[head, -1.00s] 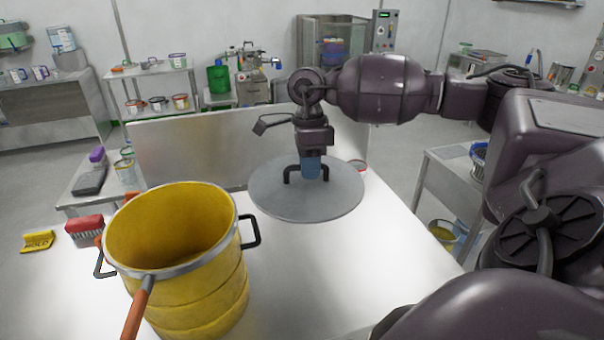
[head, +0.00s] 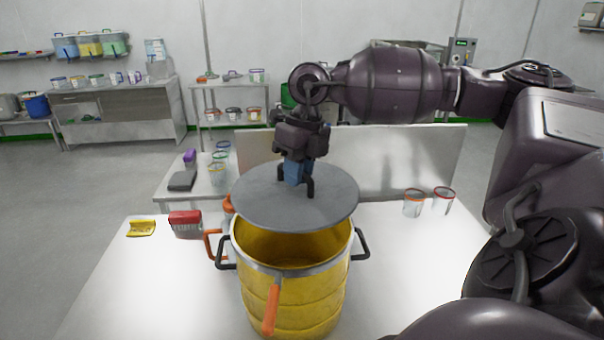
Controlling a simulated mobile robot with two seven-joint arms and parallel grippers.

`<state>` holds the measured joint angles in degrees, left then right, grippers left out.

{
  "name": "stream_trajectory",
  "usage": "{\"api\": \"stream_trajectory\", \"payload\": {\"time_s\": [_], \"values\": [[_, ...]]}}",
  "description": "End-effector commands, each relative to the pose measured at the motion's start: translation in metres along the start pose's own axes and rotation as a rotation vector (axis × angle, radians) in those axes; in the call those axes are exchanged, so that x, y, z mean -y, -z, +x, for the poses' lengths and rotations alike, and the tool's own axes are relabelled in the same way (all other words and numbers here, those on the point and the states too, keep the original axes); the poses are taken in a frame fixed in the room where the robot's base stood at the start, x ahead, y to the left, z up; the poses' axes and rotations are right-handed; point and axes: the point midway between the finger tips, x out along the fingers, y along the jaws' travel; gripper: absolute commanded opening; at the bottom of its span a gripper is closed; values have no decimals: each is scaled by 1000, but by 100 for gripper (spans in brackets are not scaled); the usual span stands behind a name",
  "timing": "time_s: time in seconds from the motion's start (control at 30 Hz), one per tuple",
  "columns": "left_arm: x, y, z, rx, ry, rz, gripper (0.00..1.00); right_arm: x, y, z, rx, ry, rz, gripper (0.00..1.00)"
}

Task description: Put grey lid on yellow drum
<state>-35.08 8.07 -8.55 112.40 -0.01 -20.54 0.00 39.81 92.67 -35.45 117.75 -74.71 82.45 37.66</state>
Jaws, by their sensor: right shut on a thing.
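The yellow drum (head: 291,295) stands upright on the white table with its open top facing up. It has a metal rim, dark side handles and an orange-gripped lever at its front. My right gripper (head: 297,182) is shut on the handle of the round grey lid (head: 262,203). The lid is held roughly level above the drum and covers the far part of its opening in the view. The near part of the opening and the yellow inside show below the lid, so the two look apart. My left gripper is not in view.
A metal panel (head: 400,160) stands along the back edge.

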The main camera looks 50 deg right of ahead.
Motion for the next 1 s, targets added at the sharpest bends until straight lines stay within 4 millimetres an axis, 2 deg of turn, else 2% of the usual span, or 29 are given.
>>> {"api": "stream_trajectory", "payload": {"time_s": [0.2,0.33,0.67,1.0], "values": [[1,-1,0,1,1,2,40,-5,-1,0,41,2,197,0],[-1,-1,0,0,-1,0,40,-6,-1,0,52,2,261,0],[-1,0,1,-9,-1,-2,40,-4,-1,8,58,1,284,0],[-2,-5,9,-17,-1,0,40,1,-1,33,55,1,283,0]]}}
